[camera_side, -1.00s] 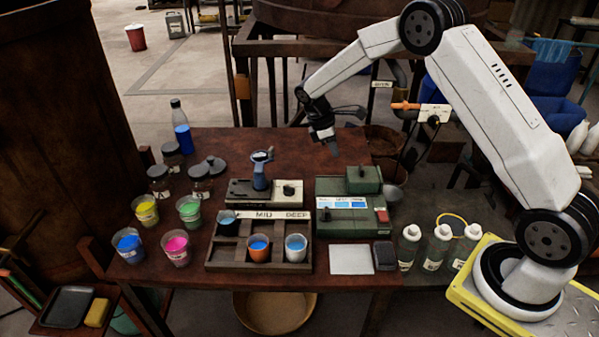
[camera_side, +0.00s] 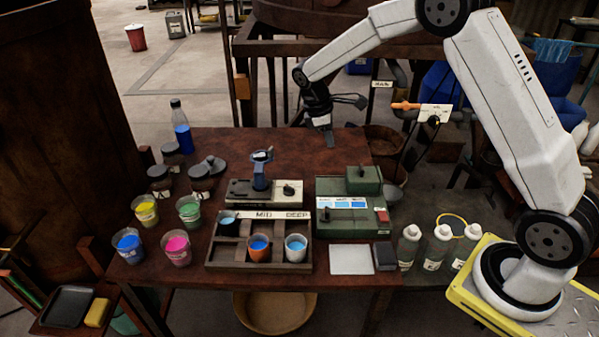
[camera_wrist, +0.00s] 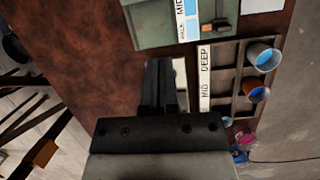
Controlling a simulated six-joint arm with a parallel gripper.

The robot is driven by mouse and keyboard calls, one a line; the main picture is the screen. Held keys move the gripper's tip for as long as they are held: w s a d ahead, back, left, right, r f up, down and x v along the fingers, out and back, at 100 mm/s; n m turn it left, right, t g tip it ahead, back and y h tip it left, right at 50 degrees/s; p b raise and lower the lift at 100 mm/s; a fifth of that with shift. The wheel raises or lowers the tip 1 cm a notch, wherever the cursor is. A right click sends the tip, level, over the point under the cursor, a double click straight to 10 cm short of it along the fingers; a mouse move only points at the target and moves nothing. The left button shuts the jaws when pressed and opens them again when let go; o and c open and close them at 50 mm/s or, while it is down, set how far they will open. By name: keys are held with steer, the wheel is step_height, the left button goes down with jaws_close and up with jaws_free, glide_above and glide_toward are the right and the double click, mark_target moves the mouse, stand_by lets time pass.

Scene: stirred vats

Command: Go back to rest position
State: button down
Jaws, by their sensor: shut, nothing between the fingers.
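My gripper (camera_side: 328,138) is raised above the back of the brown table (camera_side: 290,150), clear of everything on it, with its fingers pointing down. In the wrist view my gripper (camera_wrist: 165,62) shows its two dark fingers close together with nothing between them. Below and in front of it in the side view are the small stirrer device (camera_side: 262,188) and the green box (camera_side: 335,222) with blue swatches. The wooden rack (camera_side: 222,257) marked MID and DEEP holds several cups, among them an orange cup (camera_side: 258,251) and a white cup (camera_side: 296,250), both with blue liquid.
Cups of yellow (camera_side: 145,211), green (camera_side: 189,211), blue (camera_side: 129,246) and pink (camera_side: 176,249) stand at the left. Dark-lidded jars and a blue bottle (camera_side: 182,135) stand behind them. White-capped bottles (camera_side: 437,247) stand near my base. A railing (camera_side: 285,48) is behind the table.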

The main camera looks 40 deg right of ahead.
steer(key=s+a+m+t+y, duration=0.1)
steer(key=s+a+m, duration=0.3)
steer(key=s, duration=0.6)
steer(key=s+a+m+t+y, duration=0.1)
steer(key=s+a+m+t, duration=0.2)
steer(key=s, duration=0.6)
steer(key=shift+s+a+r+m+t+y, duration=0.3)
steer(key=shift+s+a+r+m+t, duration=0.25)
steer(key=shift+a, duration=0.4)
steer(key=shift+w+f, duration=0.1)
steer(key=shift+w, duration=0.05)
